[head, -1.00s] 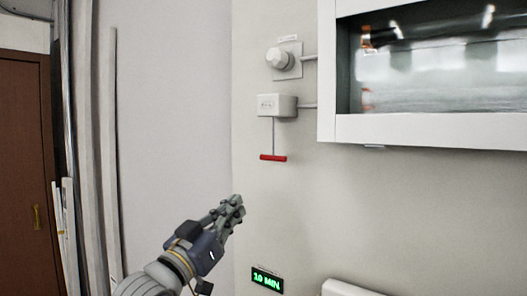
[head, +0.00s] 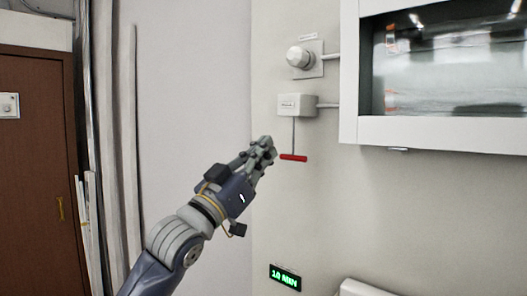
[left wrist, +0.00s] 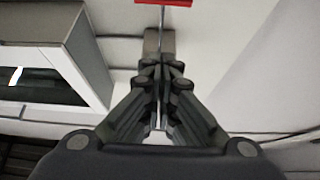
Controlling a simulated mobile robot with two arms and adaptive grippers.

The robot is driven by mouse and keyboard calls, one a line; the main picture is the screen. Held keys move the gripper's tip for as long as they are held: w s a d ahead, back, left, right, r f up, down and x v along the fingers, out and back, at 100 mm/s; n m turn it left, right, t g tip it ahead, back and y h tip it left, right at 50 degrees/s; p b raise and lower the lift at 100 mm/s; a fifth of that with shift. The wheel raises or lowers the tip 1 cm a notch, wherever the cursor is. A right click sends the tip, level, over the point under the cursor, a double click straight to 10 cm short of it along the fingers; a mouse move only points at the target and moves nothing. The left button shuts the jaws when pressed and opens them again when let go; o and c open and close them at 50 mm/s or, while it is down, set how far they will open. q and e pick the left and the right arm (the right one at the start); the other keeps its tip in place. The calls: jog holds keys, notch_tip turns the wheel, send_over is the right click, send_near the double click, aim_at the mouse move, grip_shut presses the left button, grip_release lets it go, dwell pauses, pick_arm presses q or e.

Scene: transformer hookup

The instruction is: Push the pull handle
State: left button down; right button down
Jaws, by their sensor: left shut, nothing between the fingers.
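The pull handle (head: 293,157) is a red bar hanging on a thin grey rod below a small white box (head: 297,105) on the wall. In the left wrist view the red bar (left wrist: 163,3) is cut by the top edge, with the rod running down from it. My left gripper (head: 268,147) is shut and empty, just left of the red bar in the head view. In the left wrist view its fingertips (left wrist: 164,70) come together below the bar in the picture. I cannot tell whether they touch the rod. My right gripper is not in view.
A round white knob (head: 299,57) sits on a plate above the box. A white glass-fronted cabinet (head: 440,131) is on the wall at right. A green "10 MIN" display (head: 285,277) is lower down. A brown door (head: 35,180) stands at far left.

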pick_arm(q)
notch_tip(320, 180, up, 4)
jog(key=p, duration=0.4)
send_over(293, 158)
jog(key=s+a, duration=0.2)
notch_tip(293, 158, down, 4)
jog(key=shift+f+p, duration=0.15)
jog(key=shift+p, duration=0.45)
jog(key=shift+f, duration=0.1)
